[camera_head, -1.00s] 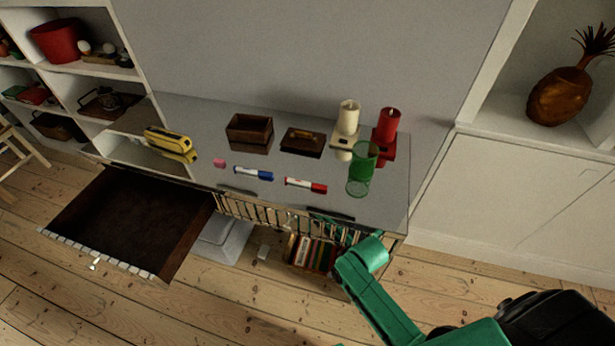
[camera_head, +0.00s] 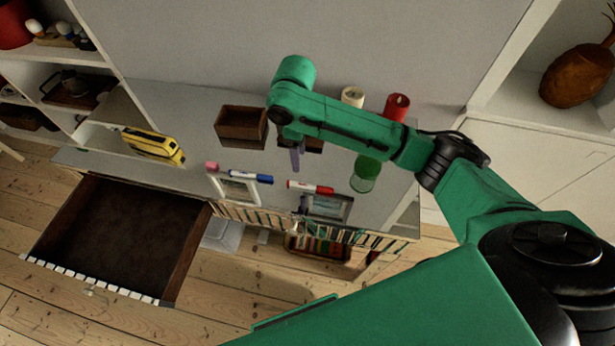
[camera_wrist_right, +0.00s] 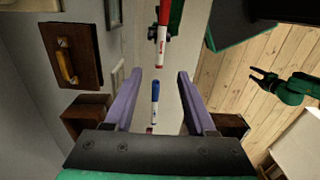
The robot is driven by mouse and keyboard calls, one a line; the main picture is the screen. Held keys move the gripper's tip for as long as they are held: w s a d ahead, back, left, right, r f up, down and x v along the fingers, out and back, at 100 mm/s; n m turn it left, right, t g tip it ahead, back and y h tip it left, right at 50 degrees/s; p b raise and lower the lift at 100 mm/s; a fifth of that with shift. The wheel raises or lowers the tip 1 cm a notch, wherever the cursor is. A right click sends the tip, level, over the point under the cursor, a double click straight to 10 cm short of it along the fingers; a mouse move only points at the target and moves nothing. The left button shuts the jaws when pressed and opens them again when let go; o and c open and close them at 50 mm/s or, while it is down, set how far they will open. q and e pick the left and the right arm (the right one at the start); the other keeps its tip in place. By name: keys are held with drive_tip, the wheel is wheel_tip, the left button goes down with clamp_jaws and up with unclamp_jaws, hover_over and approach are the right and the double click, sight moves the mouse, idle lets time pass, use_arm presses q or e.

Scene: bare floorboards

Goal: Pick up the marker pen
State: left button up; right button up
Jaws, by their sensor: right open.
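A blue marker pen (camera_head: 250,174) and a red marker pen (camera_head: 310,188) lie on the grey cabinet top. My right gripper (camera_head: 297,158) is over the top near both pens, pointing down, with nothing between its fingers. In the right wrist view its two pale purple fingers (camera_wrist_right: 159,76) are wide apart. The blue pen (camera_wrist_right: 154,103) appears between them, below the fingers, and the red pen (camera_wrist_right: 163,22) lies beyond their tips. A small dark green gripper at the right of that view, seemingly my left gripper (camera_wrist_right: 256,77), has its fingers apart.
A green glass (camera_head: 366,175) and candles (camera_head: 397,106) stand right. The drawer (camera_head: 115,235) is open.

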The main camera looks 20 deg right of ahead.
hover_over(304, 184)
drive_tip(key=a, duration=0.1)
drive_tip(key=f, duration=0.3)
drive_tip(key=f+p, duration=0.1)
drive_tip(key=f, duration=0.1)
drive_tip(key=shift+s+f, duration=0.3)
drive_tip(key=shift+s, duration=0.05)
drive_tip(key=f, duration=0.2)
drive_tip(key=f+p, duration=0.1)
drive_tip(key=d+f, duration=0.1)
drive_tip(key=f, duration=0.1)
drive_tip(key=shift+w+f, duration=0.3)
drive_tip(key=shift+f, duration=0.4)
use_arm(q)
drive_tip(key=shift+s+r, duration=0.3)
drive_tip(key=shift+r, duration=0.35)
drive_tip(key=shift+s+r, duration=0.25)
drive_tip(key=shift+r, duration=0.35)
use_arm(e)
clamp_jaws()
